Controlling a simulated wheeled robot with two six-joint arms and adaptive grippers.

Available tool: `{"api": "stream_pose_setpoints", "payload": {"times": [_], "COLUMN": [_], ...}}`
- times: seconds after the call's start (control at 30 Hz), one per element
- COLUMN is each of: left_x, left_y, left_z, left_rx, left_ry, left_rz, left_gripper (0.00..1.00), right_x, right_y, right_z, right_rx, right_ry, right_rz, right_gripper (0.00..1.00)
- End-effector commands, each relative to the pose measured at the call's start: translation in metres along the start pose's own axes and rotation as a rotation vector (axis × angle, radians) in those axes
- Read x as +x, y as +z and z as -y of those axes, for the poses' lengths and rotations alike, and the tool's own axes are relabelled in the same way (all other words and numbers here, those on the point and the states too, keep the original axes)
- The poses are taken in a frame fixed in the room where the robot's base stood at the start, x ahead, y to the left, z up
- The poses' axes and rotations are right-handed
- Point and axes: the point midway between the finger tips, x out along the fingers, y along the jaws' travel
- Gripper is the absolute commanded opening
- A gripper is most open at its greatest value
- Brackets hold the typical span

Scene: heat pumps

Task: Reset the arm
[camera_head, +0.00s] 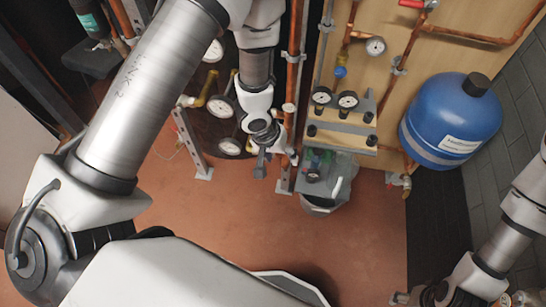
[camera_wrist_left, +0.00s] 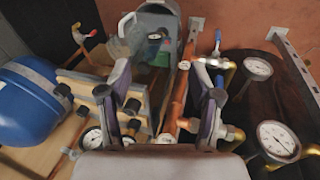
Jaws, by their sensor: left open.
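My left arm comes in from the left of the head view and bends down to my left gripper (camera_head: 262,165). The gripper hangs just left of a vertical copper pipe (camera_head: 291,85), in front of the pipework. In the left wrist view the two fingers of the left gripper (camera_wrist_left: 168,90) are spread apart and hold nothing. The copper pipe (camera_wrist_left: 178,98) shows between them; contact cannot be told. My right arm (camera_head: 505,240) shows at the lower right of the head view, with its end small and cut off at the bottom edge.
A blue tank (camera_head: 450,118) stands at the right by a wooden panel (camera_head: 440,45). Pressure gauges (camera_head: 221,107) and pipes crowd around the left gripper. A grey bucket (camera_head: 320,205) with items stands below the panel. The reddish floor (camera_head: 355,250) is clear in front.

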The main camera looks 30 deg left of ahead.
Motion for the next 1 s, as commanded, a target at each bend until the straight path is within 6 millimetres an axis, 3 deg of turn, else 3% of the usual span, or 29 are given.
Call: {"api": "stream_pose_setpoints", "payload": {"times": [0.57,0.67,0.77,0.9,1.0], "left_x": [0.001,0.010,0.028,0.046,0.043], "left_y": [0.002,0.013,0.048,0.133,0.183], "left_z": [0.001,0.006,0.024,0.063,0.095], "left_rx": [0.000,-0.010,-0.059,-0.229,-0.207], "left_ry": [0.000,-0.005,-0.022,-0.083,-0.154], "left_rz": [0.003,0.030,0.109,0.224,0.239], "left_gripper": [0.64,0.64,0.64,0.64,0.64], "right_x": [0.000,0.000,0.000,0.000,0.000], "right_y": [0.000,0.000,0.000,0.000,0.000], "right_z": [0.000,0.000,0.000,0.000,0.000], "right_rx": [0.000,0.000,0.000,0.000,0.000], "right_ry": [0.000,0.000,0.000,0.000,0.000], "right_rz": [0.000,0.000,0.000,0.000,0.000], "right_gripper": [0.64,0.64,0.64,0.64,0.64]}}
